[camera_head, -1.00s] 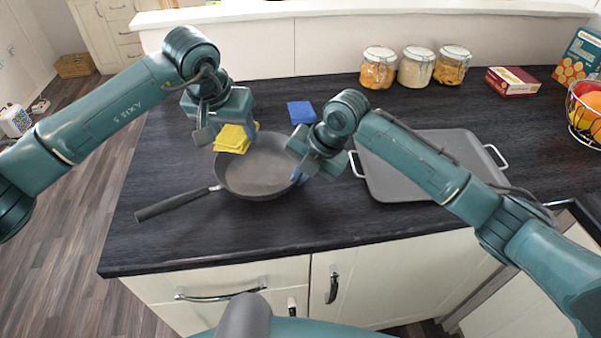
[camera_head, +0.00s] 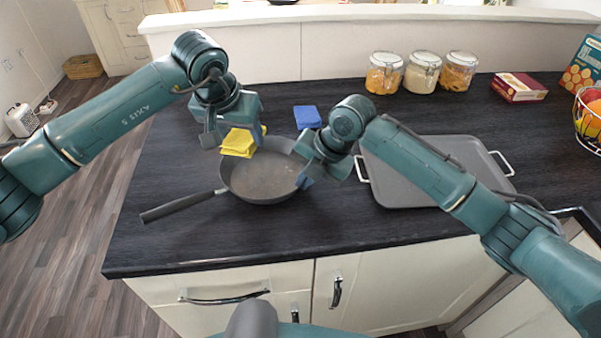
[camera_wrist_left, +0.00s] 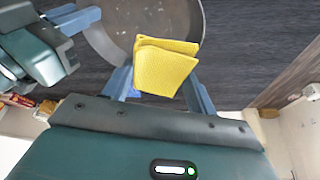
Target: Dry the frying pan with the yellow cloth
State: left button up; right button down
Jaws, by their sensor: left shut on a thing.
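The dark frying pan (camera_head: 265,178) stands on the black worktop, its handle (camera_head: 182,206) pointing to the lower left. Its inner surface looks faintly speckled. The folded yellow cloth (camera_head: 238,143) is at the pan's far left rim. My left gripper (camera_head: 236,138) has its fingers on either side of the cloth and is shut on it. The left wrist view shows the cloth (camera_wrist_left: 166,68) between the blue fingers, overlapping the pan (camera_wrist_left: 110,30). My right gripper (camera_head: 303,178) is at the pan's right rim; whether its fingers close on the rim is not clear.
A blue sponge or cloth (camera_head: 307,117) lies behind the pan. A grey tray (camera_head: 420,190) with white handles lies to the right, beneath my right arm. Jars (camera_head: 421,73), a red box (camera_head: 519,87) and a fruit basket (camera_head: 580,125) stand farther back. The worktop in front is clear.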

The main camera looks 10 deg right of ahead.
pick_arm(q)
jog(key=d+f+m, duration=0.2)
jog(key=d, duration=0.2)
send_over(267, 175)
jog(key=shift+h, duration=0.4)
jog(key=shift+s+a+f, duration=0.1)
jog(key=shift+s+f, duration=0.05)
jog(key=shift+f, duration=0.9)
jog(key=shift+s+a+f, duration=0.15)
jog(key=shift+f, duration=0.85)
jog(key=shift+s+a+f, duration=0.1)
jog(key=shift+s+f, duration=0.05)
jog(key=shift+f, duration=0.9)
jog(key=shift+f, duration=0.8)
jog(key=shift+s, duration=0.1)
